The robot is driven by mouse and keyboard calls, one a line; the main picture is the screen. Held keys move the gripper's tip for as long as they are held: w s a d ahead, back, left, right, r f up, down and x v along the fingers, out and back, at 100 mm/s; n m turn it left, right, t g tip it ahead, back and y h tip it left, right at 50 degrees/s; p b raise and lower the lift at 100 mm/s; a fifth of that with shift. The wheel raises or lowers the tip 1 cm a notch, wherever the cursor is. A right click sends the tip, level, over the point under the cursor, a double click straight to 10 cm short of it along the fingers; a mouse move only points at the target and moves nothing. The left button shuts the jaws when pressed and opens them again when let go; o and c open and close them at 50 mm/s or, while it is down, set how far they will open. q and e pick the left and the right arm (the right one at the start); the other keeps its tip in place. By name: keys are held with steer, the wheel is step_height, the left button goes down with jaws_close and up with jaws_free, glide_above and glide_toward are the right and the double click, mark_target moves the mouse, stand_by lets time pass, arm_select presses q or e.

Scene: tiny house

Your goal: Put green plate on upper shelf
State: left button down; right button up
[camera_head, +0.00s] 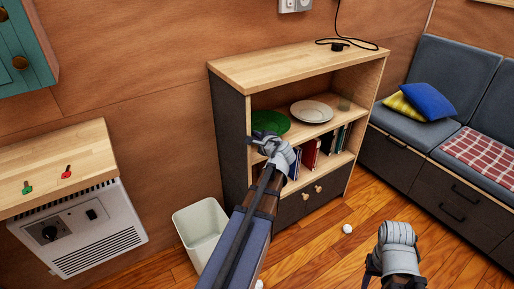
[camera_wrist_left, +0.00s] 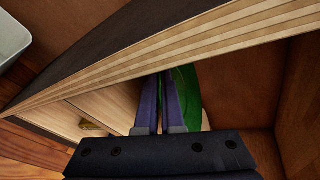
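The green plate (camera_head: 270,122) is at the left end of the upper shelf (camera_head: 322,127) in the open cabinet. It looks flat or nearly so, with its near edge partly hidden by my left gripper (camera_head: 263,142). In the left wrist view, the two fingers (camera_wrist_left: 159,103) are close together with a narrow gap. The green plate (camera_wrist_left: 187,92) shows beside and behind the right-hand finger. I cannot tell whether the fingers pinch its rim. My right gripper (camera_head: 371,268) is at the lower right, far from the plate, and its finger opening is unclear.
A white plate (camera_head: 312,111) and a clear glass (camera_head: 344,103) stand right of the green plate. The cabinet top (camera_head: 290,66) is above the gripper. A white bin (camera_head: 200,226) stands left, and a small white ball (camera_head: 347,229) lies on the floor.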

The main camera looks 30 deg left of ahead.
arm_select(q)
steer(key=shift+f+b, duration=1.9)
steer(key=shift+f, duration=0.05)
steer(key=shift+r, duration=0.15)
steer(key=c, duration=1.5)
jaws_free()
steer(key=shift+o, duration=0.9)
